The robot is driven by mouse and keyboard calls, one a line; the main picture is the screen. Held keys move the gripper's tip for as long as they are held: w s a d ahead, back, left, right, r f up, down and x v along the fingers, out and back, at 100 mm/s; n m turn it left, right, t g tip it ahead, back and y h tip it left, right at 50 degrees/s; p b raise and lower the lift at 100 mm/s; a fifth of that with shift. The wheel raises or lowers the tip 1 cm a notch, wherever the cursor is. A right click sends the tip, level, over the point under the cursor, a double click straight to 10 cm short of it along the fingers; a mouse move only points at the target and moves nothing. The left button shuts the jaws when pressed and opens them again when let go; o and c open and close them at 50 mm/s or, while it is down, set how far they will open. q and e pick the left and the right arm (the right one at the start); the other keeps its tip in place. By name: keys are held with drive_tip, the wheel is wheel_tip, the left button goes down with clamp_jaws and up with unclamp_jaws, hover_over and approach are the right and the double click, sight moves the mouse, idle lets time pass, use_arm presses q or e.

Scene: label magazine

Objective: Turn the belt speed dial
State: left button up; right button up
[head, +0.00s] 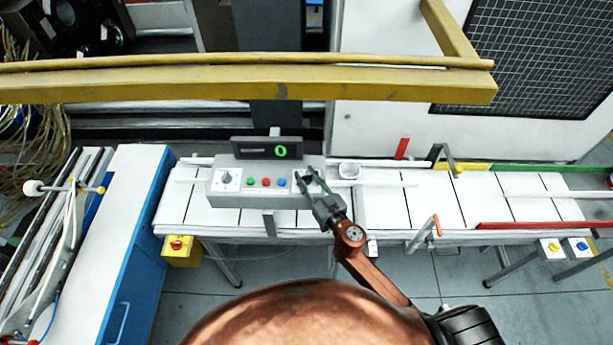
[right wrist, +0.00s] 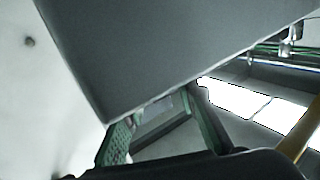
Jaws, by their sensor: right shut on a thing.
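A grey control box (head: 240,196) stands on the conveyor, with a knob (head: 226,178) at its left end and green, red and blue buttons (head: 266,182) in a row. A dark display (head: 257,148) behind it shows a green 0; its frame appears between my fingers in the right wrist view (right wrist: 163,122). My right gripper (head: 309,176) is at the box's right end, shut on the belt speed dial, which its fingers mostly hide. In the right wrist view, the fingers (right wrist: 163,137) lie beside a large grey surface and the dial cannot be made out. My left gripper is not in view.
The white conveyor belt (head: 381,208) runs left to right under the box. A small white cup-like part (head: 349,169) sits right of my gripper. A yellow beam (head: 250,83) crosses behind, and a blue-sided cabinet (head: 140,200) stands at the left.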

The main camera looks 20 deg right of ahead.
drive_tip(key=shift+n+y, duration=0.4)
drive_tip(key=shift+y, duration=0.2)
drive_tip(key=n+g+y, duration=0.1)
drive_tip(key=n+y, duration=0.1)
drive_tip(key=n+g+y+p, duration=0.1)
drive_tip(key=g+y, duration=0.1)
drive_tip(key=y, duration=0.1)
drive_tip(key=shift+d+r+n, duration=0.1)
drive_tip(key=shift+n, duration=0.3)
drive_tip(key=shift+n+g+y, duration=0.9)
drive_tip(key=shift+y, duration=0.3)
drive_tip(key=n+g+y, duration=0.1)
drive_tip(key=n+g+y+b, duration=0.1)
drive_tip(key=g, duration=0.1)
drive_tip(key=shift+w+f+n, duration=0.1)
drive_tip(key=shift+f+n, duration=0.1)
drive_tip(key=shift+n, duration=0.1)
drive_tip(key=n+g+y+b, duration=0.2)
drive_tip(key=g+b, duration=0.1)
drive_tip(key=g, duration=0.1)
drive_tip(key=shift+n, duration=0.3)
drive_tip(key=shift+r+g+b, duration=0.1)
drive_tip(key=shift+g+b, duration=0.2)
drive_tip(key=shift+b, duration=0.15)
drive_tip(key=shift+n, duration=0.3)
drive_tip(key=o, duration=1.2)
